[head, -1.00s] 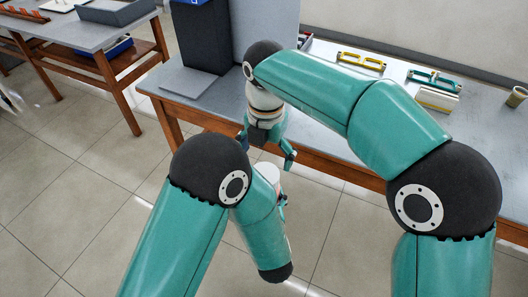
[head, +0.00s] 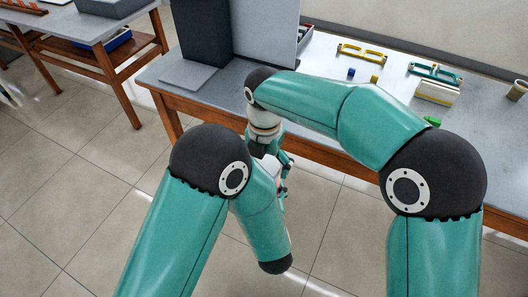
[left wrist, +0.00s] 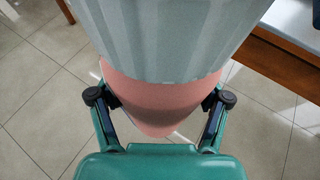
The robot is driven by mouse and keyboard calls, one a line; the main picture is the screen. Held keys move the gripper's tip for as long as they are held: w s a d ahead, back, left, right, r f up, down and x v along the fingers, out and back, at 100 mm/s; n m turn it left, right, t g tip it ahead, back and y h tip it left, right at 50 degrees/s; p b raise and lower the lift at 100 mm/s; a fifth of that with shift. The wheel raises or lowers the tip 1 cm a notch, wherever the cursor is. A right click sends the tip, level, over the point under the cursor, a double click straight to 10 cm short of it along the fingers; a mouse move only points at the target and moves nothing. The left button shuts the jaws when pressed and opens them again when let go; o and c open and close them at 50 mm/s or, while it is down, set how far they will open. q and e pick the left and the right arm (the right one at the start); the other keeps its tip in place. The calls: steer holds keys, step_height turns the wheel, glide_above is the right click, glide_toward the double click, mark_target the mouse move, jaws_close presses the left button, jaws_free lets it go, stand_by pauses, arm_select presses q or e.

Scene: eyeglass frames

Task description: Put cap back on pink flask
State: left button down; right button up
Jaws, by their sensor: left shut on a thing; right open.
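The pink flask (left wrist: 152,100) is between the fingers of my left gripper (left wrist: 160,103), which is shut on it. A large pale grey ribbed piece, which looks like the cap (left wrist: 170,35), covers the flask's upper end in the left wrist view. I cannot tell whether it is fully seated. In the head view, a small patch of white cap (head: 266,166) and pink shows between the arms. My right gripper (head: 277,162) is open and right at the cap, its fingers partly hidden. My left gripper is mostly hidden by its arm in the head view.
The grey bench (head: 325,90) stands behind the arms, its wooden edge close by. A dark box (head: 203,30) stands at the bench's left. Floor in front is clear.

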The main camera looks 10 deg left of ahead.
steer(key=shift+f, duration=0.7)
steer(key=c, duration=1.2)
steer(key=m, duration=0.6)
steer(key=shift+m, duration=0.4)
steer(key=o, duration=1.3)
